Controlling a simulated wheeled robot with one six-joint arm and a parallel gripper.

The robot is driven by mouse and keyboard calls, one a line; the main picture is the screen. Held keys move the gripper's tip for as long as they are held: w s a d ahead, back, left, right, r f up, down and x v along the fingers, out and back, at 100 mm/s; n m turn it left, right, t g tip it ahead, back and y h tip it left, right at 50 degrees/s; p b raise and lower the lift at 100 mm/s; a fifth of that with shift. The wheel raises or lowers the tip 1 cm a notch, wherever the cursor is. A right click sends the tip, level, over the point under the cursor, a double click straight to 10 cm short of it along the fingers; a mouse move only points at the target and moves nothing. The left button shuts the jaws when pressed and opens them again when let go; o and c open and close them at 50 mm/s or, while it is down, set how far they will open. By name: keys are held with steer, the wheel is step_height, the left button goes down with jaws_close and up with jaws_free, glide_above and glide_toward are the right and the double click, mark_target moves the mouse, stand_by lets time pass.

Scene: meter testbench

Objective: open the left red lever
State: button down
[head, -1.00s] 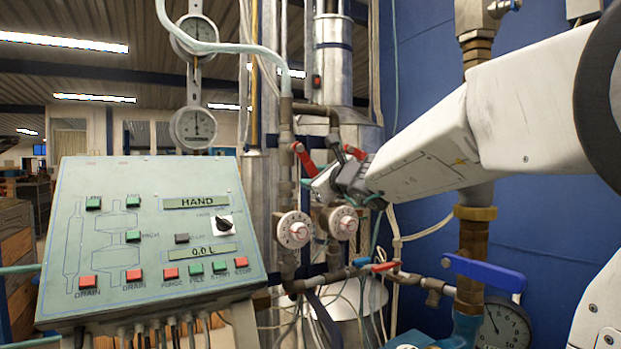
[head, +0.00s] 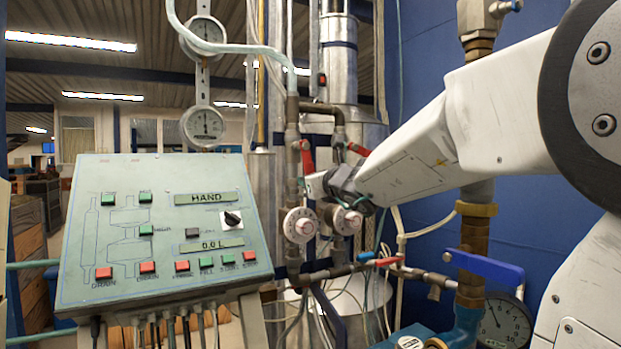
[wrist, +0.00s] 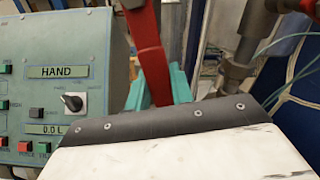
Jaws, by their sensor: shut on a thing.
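The left red lever (head: 307,157) is on the left vertical pipe, above a white round dial. Its grip end points down and slightly right. My gripper (head: 312,183) is at the lever's lower end. In the wrist view the red lever (wrist: 148,52) runs down between the teal fingertips (wrist: 158,90), which are shut on it. The lever's tip is hidden behind the gripper body.
A second red lever (head: 358,149) is close to the right, just above my gripper. Two white dials (head: 300,225) are below. A control panel (head: 165,265) stands at left. A blue-handled valve (head: 485,268) is at lower right.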

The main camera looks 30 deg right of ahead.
steer(key=shift+a+f+m, duration=0.15)
steer(key=shift+a+m, duration=0.75)
steer(key=shift+m, duration=0.4)
steer(key=c, duration=1.2)
jaws_free()
steer(key=shift+a, duration=0.1)
steer(key=s, duration=0.7)
steer(key=shift+s+a, duration=0.35)
